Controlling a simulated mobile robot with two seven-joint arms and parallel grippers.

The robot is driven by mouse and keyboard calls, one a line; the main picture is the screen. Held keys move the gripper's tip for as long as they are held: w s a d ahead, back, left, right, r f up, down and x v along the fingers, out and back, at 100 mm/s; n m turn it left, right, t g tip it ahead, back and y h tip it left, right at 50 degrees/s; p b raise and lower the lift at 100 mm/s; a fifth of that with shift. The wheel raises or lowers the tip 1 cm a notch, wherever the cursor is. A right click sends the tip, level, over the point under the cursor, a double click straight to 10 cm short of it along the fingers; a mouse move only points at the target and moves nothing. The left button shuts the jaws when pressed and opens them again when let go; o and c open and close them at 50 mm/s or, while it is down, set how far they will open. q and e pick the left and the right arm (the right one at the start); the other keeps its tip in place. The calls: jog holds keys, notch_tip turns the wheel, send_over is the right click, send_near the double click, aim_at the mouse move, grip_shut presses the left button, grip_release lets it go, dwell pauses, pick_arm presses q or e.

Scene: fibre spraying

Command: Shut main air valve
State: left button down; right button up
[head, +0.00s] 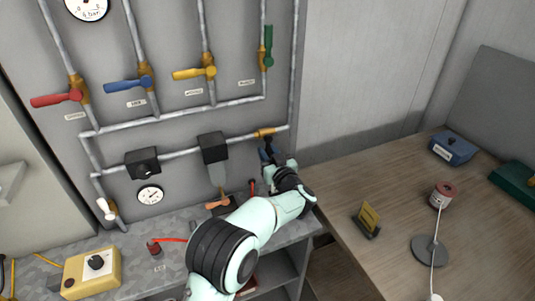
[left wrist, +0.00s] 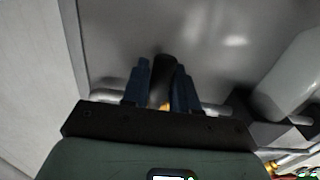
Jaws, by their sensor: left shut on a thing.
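My left gripper (head: 267,150) reaches up to the lower pipe on the wall panel, just below a brass valve body (head: 264,132) near the pipe's right end. In the left wrist view its two blue fingers (left wrist: 161,88) are shut on a black valve handle (left wrist: 163,68), one finger on each side. A bit of the brass valve (left wrist: 164,106) shows between the fingers. In the head view the handle is mostly hidden by the gripper. I cannot read a label for this valve. My right gripper is not in view.
Above are valves with red (head: 57,99), blue (head: 121,86), yellow (head: 187,74) and green (head: 268,40) handles. A black box (head: 212,147) sits on the pipe left of the gripper. A small gauge (head: 150,194) is lower left. A wooden desk (head: 340,255) stands at right.

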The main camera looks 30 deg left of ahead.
pick_arm(q)
jog(key=shift+r, duration=0.1)
jog(key=c, duration=1)
grip_release()
jog(key=shift+o, duration=0.2)
jog(key=shift+d, duration=0.1)
jog(key=b+v, duration=0.2)
jog(key=v, duration=1.1)
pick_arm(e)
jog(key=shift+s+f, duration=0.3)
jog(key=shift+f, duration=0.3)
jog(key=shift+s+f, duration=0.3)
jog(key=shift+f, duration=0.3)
pick_arm(q)
jog(key=shift+s+d, duration=0.1)
